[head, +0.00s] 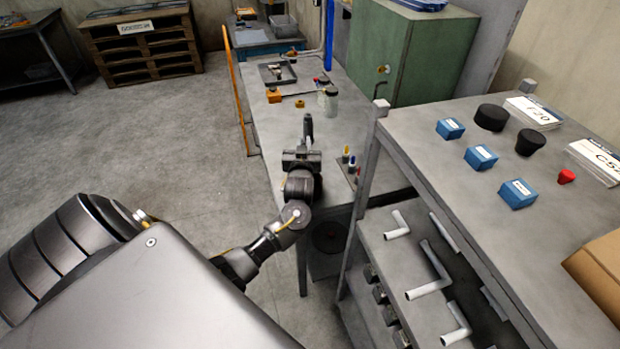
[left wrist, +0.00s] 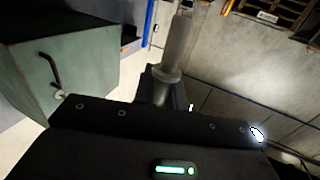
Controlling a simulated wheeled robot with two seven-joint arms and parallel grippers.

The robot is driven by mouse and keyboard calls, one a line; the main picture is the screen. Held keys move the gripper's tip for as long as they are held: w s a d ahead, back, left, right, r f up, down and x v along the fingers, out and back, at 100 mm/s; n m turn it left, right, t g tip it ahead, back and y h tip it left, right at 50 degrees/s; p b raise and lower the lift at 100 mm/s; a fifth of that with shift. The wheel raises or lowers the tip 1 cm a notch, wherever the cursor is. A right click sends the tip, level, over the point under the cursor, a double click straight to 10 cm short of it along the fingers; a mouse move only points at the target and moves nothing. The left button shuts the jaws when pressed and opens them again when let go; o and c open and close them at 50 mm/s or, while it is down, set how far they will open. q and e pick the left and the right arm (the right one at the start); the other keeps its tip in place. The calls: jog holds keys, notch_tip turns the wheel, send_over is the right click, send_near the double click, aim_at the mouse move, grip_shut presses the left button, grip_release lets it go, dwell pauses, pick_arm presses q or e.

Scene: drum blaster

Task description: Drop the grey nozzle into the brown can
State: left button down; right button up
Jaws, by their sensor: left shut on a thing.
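My left gripper (head: 308,140) is above the near end of the grey workbench (head: 290,165), pointing away from me. In the left wrist view a grey, cylindrical nozzle with a collar (left wrist: 176,48) stands out from between the fingers (left wrist: 160,90). The gripper is shut on it. In the head view the nozzle is a small dark upright shape (head: 309,126) at the gripper's tip. I cannot make out a brown can in either view. A dark round shape (head: 330,236) shows under the bench, but I cannot tell what it is. My right gripper is out of view.
A grey shelf unit (head: 415,130) at the right carries blue boxes, black knobs and white pipe pieces. A green cabinet (head: 420,55) stands behind the bench. Small bottles, a tray (head: 277,72) and orange items lie on the bench. The floor at left is clear.

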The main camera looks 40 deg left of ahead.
pick_arm(q)
notch_tip(320, 180, down, 5)
jog(key=b, duration=0.3)
jog(key=shift+r+b, duration=0.15)
jog(key=shift+b, duration=0.25)
jog(key=c, duration=1.4)
grip_release()
jog(key=shift+o, duration=0.2)
jog(key=b+v, duration=0.1)
jog(key=v, duration=1)
jog(key=shift+b, duration=0.35)
jog(key=shift+w, duration=0.1)
